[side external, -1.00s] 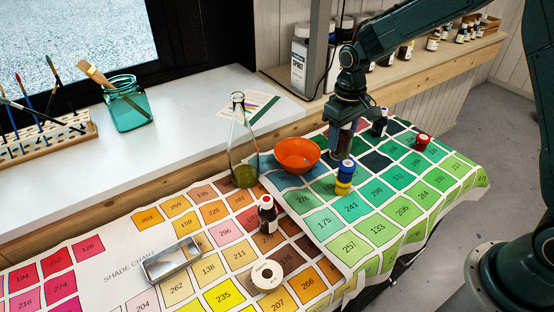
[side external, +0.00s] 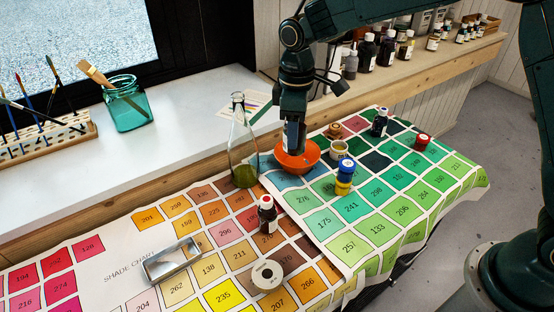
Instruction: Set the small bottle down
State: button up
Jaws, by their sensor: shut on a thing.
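My gripper (side external: 291,148) points down at the orange bowl (side external: 297,166), its fingers close over the bowl's near-back rim. It is shut on a small bottle (side external: 291,134), of which only a pale strip shows between the dark fingers. The rest of the bottle is hidden by the fingers, and I cannot tell whether its base touches the bowl. The bowl stands on the shade chart cloth (side external: 322,222).
A glass flask (side external: 243,160) with olive liquid stands just left of the bowl. A red-capped bottle (side external: 267,214), stacked blue and yellow jars (side external: 345,176), a white jar (side external: 338,150) and a brown-capped jar (side external: 335,130) stand nearby. Green chart squares at the right front are clear.

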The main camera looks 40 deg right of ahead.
notch_tip(320, 180, down, 16)
jog(key=shift+r, duration=0.25)
jog(key=shift+f, duration=0.1)
jog(key=shift+f, duration=2.05)
jog(key=o, duration=1.1)
jog(key=shift+f, duration=0.15)
notch_tip(320, 180, up, 12)
jog(key=shift+r, duration=0.2)
